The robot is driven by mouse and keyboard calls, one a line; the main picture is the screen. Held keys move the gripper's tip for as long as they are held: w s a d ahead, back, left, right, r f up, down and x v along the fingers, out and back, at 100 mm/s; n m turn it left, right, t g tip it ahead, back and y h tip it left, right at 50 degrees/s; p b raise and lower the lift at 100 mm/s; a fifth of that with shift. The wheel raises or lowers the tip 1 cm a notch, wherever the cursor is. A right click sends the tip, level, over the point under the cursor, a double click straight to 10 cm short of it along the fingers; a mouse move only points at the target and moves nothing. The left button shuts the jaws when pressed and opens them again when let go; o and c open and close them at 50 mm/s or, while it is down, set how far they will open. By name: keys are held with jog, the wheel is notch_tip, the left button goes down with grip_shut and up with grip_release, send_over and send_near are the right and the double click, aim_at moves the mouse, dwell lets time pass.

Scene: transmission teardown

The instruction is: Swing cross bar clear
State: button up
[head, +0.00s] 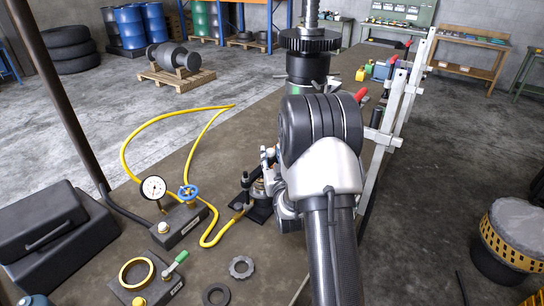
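My arm reaches up the middle of the head view, with a pale joint housing and a dark ribbed cap. I cannot tell which of these, if any, is the cross bar. A dark toothed gear on a shaft (310,41) stands upright just beyond my arm.
On the bench (215,150) are a pressure gauge (153,187) with a blue valve wheel, a yellow hose (134,160), a small black stand (258,207), a block with a brass ring (137,273) and loose rings. A black case (42,222) lies left. A drum (516,232) stands right.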

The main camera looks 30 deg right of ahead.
grip_shut()
jog(key=shift+w, duration=0.15)
dwell(0.4)
jog(key=shift+w+a+f+n+t+y+b, duration=0.1)
jog(key=shift+w+n+t+y+b, duration=0.1)
jog(key=shift+w+n+y+b, duration=0.25)
jog(key=shift+w+a+n+t+y+b, duration=0.15)
jog(key=shift+n+t+y+b, duration=0.1)
jog(key=shift+y+b, duration=0.35)
jog(key=shift+w+a+n+y+b, duration=0.1)
jog(key=shift+w+n+y+b, duration=0.25)
jog(key=shift+y, duration=0.3)
jog(key=shift+w+a+n+y+b, duration=0.1)
jog(key=shift+w+n+y+b, duration=0.05)
jog(key=shift+w+n+y, duration=0.4)
jog(key=w+a+n+g+y, duration=0.2)
jog(key=w+a+n+y, duration=0.2)
jog(key=n+y, duration=0.3)
jog(key=shift+w+a+r+y+p, duration=0.35)
jog(key=shift+a+y, duration=0.5)
jog(key=shift+y, duration=1.4)
jog(key=shift+f, duration=0.15)
jog(key=shift+o, duration=2.2)
grip_release()
jog(key=shift+f, duration=0.1)
